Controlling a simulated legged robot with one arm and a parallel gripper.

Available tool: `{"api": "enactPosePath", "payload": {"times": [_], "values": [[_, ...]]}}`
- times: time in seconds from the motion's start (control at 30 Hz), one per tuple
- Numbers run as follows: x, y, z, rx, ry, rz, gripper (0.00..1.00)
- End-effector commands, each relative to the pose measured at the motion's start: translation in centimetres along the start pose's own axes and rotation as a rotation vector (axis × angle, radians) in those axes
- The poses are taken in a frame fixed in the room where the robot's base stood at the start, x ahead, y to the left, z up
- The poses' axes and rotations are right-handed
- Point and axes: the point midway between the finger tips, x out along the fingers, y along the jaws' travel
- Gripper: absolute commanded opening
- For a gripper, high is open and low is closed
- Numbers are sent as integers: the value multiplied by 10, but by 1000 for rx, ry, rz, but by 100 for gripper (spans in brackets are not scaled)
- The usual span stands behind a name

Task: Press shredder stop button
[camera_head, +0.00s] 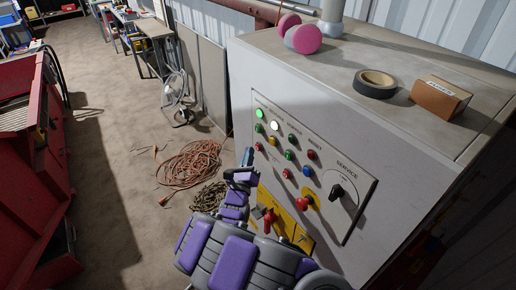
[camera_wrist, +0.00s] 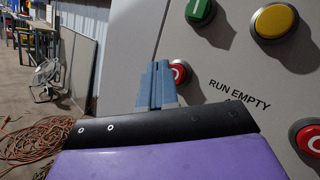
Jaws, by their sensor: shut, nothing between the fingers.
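The control panel (camera_head: 325,178) is a grey plate on the front of a large pale cabinet. A red button (camera_wrist: 179,73) with a white ring mark is partly hidden behind my fingertips in the wrist view. A small red button (camera_head: 258,147) at the panel's left edge appears just above my fingertips in the head view. My gripper (camera_head: 248,157) is shut and empty, its blue-grey fingertips (camera_wrist: 158,82) pointing at the panel beside that button. I cannot tell whether they touch it. Another red button (camera_wrist: 308,138) sits at the right, below the "RUN EMPTY" label.
A green button (camera_wrist: 201,10) and yellow button (camera_wrist: 274,18) are close above. A red mushroom knob (camera_head: 302,203) and red handle (camera_head: 268,222) sit near my arm. Tape (camera_head: 375,83) and a brown block (camera_head: 440,98) lie on the cabinet. Orange cable (camera_head: 192,165) is coiled on the floor.

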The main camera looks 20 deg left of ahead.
Motion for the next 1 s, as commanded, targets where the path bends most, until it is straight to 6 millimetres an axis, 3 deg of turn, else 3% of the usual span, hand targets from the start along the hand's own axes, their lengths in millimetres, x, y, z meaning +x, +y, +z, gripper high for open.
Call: {"api": "enactPosePath", "payload": {"times": [1.0], "values": [[8,-5,-4,2,0,0,0]]}}
